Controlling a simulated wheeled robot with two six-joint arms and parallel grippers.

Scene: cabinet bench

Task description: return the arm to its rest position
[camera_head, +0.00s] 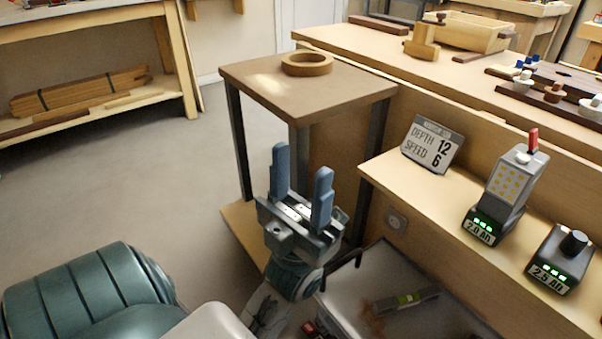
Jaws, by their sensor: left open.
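My left gripper (301,183) is open and empty, with its two blue fingers pointing up and spread apart. It is in the lower middle of the head view, in front of a small side table (350,94) with dark legs. A wooden ring (307,64) lies on that table's top, apart from the gripper. My left arm comes in from the lower left. My right gripper is not in view.
A bench shelf on the right holds a sign (432,144) and two battery units (498,195) (559,262). Open floor (130,190) lies to the left.

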